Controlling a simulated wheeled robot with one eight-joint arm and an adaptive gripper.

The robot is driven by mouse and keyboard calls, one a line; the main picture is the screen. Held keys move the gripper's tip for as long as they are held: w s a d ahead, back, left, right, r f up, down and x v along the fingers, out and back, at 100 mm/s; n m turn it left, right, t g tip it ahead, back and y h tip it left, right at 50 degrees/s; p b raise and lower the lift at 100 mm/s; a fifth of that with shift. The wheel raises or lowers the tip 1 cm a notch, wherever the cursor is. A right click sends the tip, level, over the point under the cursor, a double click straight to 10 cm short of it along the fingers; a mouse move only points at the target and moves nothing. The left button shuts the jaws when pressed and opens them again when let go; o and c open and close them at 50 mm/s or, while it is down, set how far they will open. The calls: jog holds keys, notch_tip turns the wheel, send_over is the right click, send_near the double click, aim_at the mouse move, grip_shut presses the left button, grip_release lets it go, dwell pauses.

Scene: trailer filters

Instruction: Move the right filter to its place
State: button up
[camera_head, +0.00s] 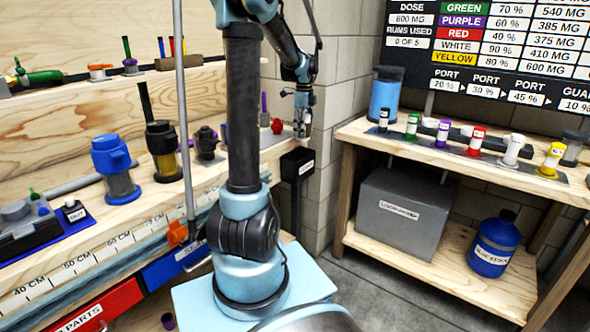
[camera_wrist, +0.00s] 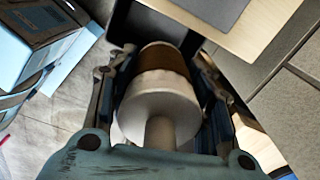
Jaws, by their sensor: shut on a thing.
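My gripper (camera_head: 301,122) is at the far right end of the left bench, above a black open-topped box with a label (camera_head: 297,163). In the wrist view my gripper (camera_wrist: 165,80) is shut on a round part (camera_wrist: 158,105) with a pale grey wide end, a thin stem and a brown band. Its far end is hidden. I cannot tell its label. Several small capped filters, including green (camera_head: 412,125), purple (camera_head: 442,133), red (camera_head: 475,140), white (camera_head: 511,150) and yellow (camera_head: 552,159), stand on the right table.
The left bench bears a blue housing (camera_head: 115,170), a black-topped yellow housing (camera_head: 164,150) and a small black fitting (camera_head: 206,143). A wall board (camera_head: 490,55) lists colours, percentages and ports. A grey box (camera_head: 402,213) and blue jug (camera_head: 494,246) stand on the lower shelf.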

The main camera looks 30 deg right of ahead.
jog(key=shift+f, duration=0.1)
jog(key=shift+f, duration=2.9)
jog(key=o, duration=1.2)
jog(key=shift+c, duration=0.2)
jog(key=shift+r, duration=0.15)
notch_tip(320, 180, up, 12)
jog(key=shift+a+f, duration=0.1)
jog(key=shift+f, duration=0.1)
jog(key=shift+w, duration=0.1)
